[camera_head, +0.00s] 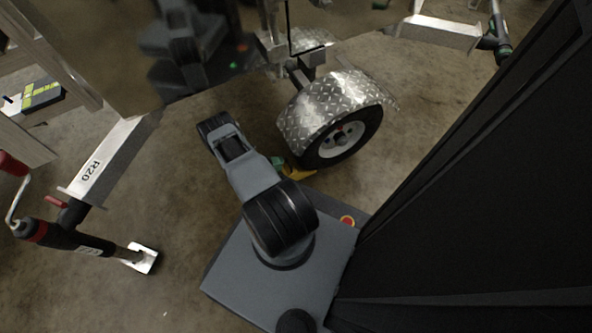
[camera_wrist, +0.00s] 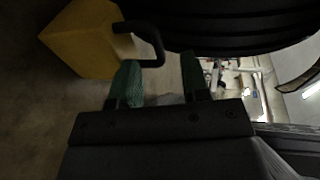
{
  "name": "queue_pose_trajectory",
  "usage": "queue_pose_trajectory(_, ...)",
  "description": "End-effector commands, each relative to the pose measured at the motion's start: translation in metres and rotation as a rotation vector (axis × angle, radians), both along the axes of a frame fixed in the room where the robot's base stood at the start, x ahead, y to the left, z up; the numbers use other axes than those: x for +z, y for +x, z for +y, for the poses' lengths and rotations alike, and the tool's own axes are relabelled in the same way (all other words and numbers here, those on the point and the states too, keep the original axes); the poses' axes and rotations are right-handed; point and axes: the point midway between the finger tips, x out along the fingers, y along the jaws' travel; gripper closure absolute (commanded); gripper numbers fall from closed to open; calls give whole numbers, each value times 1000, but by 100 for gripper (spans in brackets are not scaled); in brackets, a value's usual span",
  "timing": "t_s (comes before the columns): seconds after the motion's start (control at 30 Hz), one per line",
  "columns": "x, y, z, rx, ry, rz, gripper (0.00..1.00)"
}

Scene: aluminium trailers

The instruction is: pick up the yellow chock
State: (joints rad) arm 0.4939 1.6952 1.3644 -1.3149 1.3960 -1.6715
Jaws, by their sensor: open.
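The yellow chock (camera_wrist: 85,38) is close in the upper left of the wrist view, with a black bent handle (camera_wrist: 148,42) on its right side. In the head view a small part of the chock (camera_head: 299,172) shows on the floor by the trailer wheel (camera_head: 341,140), the rest hidden behind my arm. My gripper (camera_wrist: 160,84) is open, its two green fingers apart. In the wrist view the handle reaches in near the left finger's tip; I cannot tell whether they touch. In the head view one green finger of my gripper (camera_head: 277,162) shows beside the chock.
The black tyre (camera_wrist: 230,25) fills the top of the wrist view, close to the fingers. A silver tread-plate fender (camera_head: 328,100) covers the wheel. A trailer frame marked R20 (camera_head: 100,165) and a jack stand (camera_head: 85,240) are at left. Bare floor lies between.

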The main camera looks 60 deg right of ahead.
Motion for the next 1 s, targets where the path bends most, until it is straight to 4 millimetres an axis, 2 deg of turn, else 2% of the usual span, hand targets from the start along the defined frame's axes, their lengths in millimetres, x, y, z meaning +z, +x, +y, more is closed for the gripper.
queue_pose_trajectory(0.03, -5, -6, -6, -5, 0, 0, 58)
queue_pose_trajectory(0.23, -9, -20, -25, -4, 0, -1, 58)
queue_pose_trajectory(0.6, -9, -25, -31, -1, 0, -1, 58)
queue_pose_trajectory(1.0, -9, -25, -31, 0, -1, -1, 95)
